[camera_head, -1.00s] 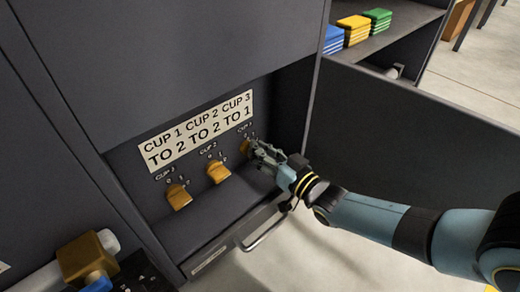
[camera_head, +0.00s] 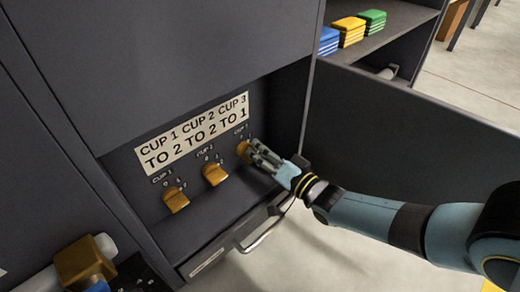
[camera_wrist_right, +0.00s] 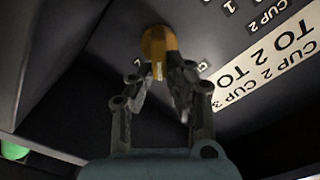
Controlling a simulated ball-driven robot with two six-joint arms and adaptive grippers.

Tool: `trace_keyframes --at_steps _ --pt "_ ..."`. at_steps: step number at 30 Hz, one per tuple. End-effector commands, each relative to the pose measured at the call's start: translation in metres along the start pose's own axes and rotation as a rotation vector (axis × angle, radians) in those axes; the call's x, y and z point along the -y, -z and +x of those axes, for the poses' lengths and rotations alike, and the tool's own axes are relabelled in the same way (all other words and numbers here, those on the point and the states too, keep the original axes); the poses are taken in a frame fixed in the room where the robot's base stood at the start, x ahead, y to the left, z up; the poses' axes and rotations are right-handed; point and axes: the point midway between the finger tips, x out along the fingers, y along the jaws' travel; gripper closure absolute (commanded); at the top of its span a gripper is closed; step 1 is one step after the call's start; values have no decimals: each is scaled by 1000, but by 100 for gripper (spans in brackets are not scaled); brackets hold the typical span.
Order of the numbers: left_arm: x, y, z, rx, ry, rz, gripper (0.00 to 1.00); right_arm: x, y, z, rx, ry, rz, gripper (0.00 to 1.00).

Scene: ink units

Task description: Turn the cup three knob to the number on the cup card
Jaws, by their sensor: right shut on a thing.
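The cup three knob (camera_head: 243,150) is an orange knob at the right end of a row on the dark panel. My right gripper (camera_head: 256,150) is shut on it. In the right wrist view the knob (camera_wrist_right: 157,48) sits at the fingertips of the gripper (camera_wrist_right: 163,75), with a white mark on its lower side. The fingers hide part of the knob and its numbers. The cup card (camera_head: 193,134) is a white plate above the knobs. It reads CUP 1 TO 2, CUP 2 TO 2, CUP 3 TO 1. My left gripper is not in view.
The cup two knob (camera_head: 215,174) and cup one knob (camera_head: 176,199) are to the left on the panel. A metal handle (camera_head: 262,236) is below. A dark wall panel (camera_head: 400,140) stands to the right. Blue, yellow and green stacks (camera_head: 348,31) lie on a shelf behind.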

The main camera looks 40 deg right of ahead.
Motion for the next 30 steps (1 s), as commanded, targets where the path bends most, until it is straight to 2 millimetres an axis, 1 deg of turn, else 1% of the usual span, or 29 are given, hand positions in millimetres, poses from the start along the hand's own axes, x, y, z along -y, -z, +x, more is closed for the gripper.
trace_keyframes --at_steps 9,10,15,24,26,29,30 --pt "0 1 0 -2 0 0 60 -1 0 -1 1 -3 1 100" --pt "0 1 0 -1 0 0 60 -1 0 -1 2 -3 1 85" --pt "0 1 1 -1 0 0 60 -1 0 0 1 -2 1 63" --pt "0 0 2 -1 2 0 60 -1 0 -3 1 -1 1 63" --pt "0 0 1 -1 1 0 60 -1 -1 -9 2 -2 1 63" --pt "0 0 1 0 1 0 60 -1 -1 -25 3 -4 2 63" --pt "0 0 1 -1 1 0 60 -1 -1 -34 4 -4 2 63"
